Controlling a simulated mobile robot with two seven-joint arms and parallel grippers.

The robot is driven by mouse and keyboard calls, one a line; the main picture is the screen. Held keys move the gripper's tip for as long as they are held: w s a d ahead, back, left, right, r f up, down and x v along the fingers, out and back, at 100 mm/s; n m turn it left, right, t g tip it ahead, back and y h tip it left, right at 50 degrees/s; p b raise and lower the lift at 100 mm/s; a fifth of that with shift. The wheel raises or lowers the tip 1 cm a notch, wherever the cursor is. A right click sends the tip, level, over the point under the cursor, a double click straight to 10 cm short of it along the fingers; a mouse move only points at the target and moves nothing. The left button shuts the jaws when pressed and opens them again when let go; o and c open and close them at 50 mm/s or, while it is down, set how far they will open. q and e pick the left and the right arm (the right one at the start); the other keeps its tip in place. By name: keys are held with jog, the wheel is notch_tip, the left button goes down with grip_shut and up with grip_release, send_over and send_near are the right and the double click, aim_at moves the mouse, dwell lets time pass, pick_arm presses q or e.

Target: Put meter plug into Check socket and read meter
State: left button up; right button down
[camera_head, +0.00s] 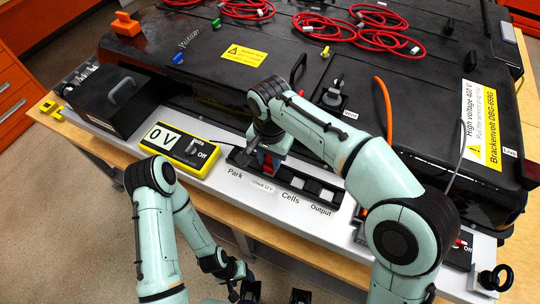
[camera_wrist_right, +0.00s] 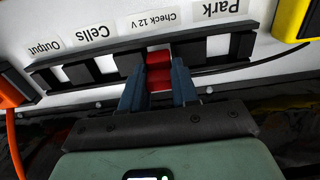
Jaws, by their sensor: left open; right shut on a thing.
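The yellow meter (camera_head: 183,150) lies on the white ledge. Its display reads 0 V and its switch is marked Off. My right gripper (camera_head: 266,168) is shut on the red meter plug (camera_wrist_right: 159,72), between its blue fingers (camera_wrist_right: 158,92) in the right wrist view. The plug is at the dark socket strip (camera_wrist_right: 100,68), in line with the Check 12 V label (camera_wrist_right: 152,22). How deep it sits in the Check socket is hidden. My left gripper (camera_head: 243,278) is open, low in the head view, away from the strip.
Park, Cells (camera_head: 290,199) and Output (camera_head: 320,211) labels mark the other strip positions. A black box (camera_head: 112,98) stands left of the meter. The large black pack (camera_head: 200,75) with red cables (camera_head: 376,38) fills the back. An orange cable (camera_head: 385,105) runs near my right arm.

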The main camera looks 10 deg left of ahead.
aim_at(270, 158)
pick_arm(q)
jog(key=shift+s+f+b, duration=0.15)
jog(key=shift+f+b, duration=0.15)
jog(key=shift+f, duration=0.05)
pick_arm(e)
jog(key=shift+f, duration=0.7)
jog(key=c, duration=0.8)
grip_release()
jog(key=shift+r, duration=0.1)
pick_arm(q)
jog(key=w+r+p, duration=0.1)
jog(key=r, duration=0.1)
jog(key=w+r+p, duration=0.1)
jog(key=r+p, duration=0.1)
jog(key=shift+w, duration=0.1)
pick_arm(e)
notch_tip(270, 158, up, 13)
jog(key=shift+r, duration=0.15)
